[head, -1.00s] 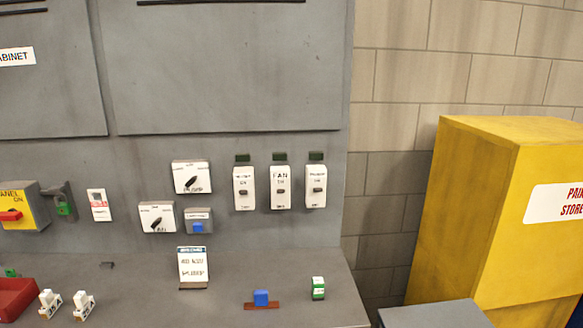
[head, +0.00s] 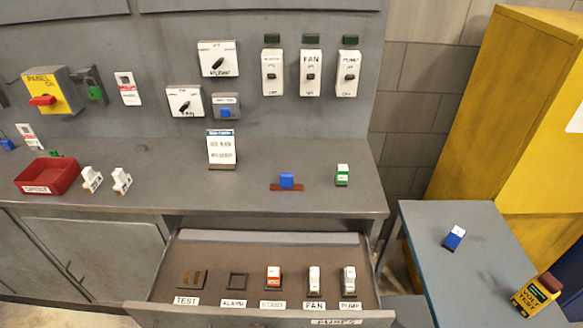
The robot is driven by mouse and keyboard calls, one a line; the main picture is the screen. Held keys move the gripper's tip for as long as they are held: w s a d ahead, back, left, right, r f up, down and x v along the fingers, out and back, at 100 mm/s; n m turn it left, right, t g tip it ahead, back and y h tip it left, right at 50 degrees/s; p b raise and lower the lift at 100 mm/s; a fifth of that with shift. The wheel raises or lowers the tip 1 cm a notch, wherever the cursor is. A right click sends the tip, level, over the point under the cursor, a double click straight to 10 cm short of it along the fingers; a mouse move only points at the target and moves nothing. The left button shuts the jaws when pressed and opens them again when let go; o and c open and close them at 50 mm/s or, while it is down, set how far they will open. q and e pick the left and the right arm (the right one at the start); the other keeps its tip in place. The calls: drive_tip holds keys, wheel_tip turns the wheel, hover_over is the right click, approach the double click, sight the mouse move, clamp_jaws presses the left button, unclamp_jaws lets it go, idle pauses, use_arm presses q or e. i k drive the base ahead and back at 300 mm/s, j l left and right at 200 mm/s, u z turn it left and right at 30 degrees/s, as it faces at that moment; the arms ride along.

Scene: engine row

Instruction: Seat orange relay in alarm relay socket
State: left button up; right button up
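An orange-and-white relay (head: 273,277) stands in the third labelled place from the left in the open drawer (head: 230,317). The alarm relay socket (head: 237,281), a dark square frame above the ALARM label, is empty and just left of the orange relay. Neither of my grippers is in view.
The drawer also has a TEST socket (head: 192,279) and white relays at FAN (head: 314,281) and PUMP (head: 348,281). On the countertop are a red tray (head: 48,177), a blue block (head: 286,180) and a green-and-white relay (head: 342,175). A grey side table (head: 480,270) holds a blue-and-white relay (head: 454,238) and a yellow tester (head: 537,294).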

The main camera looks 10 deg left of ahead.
sight(203, 278)
drive_tip(key=u, duration=0.65)
drive_tip(key=j+z, duration=0.2)
drive_tip(key=j, duration=0.2)
drive_tip(key=k+j+z, duration=0.15)
drive_tip(key=j, duration=0.25)
drive_tip(key=k+j+z, duration=0.2)
drive_tip(key=j, duration=0.15)
drive_tip(key=i+j, duration=0.05)
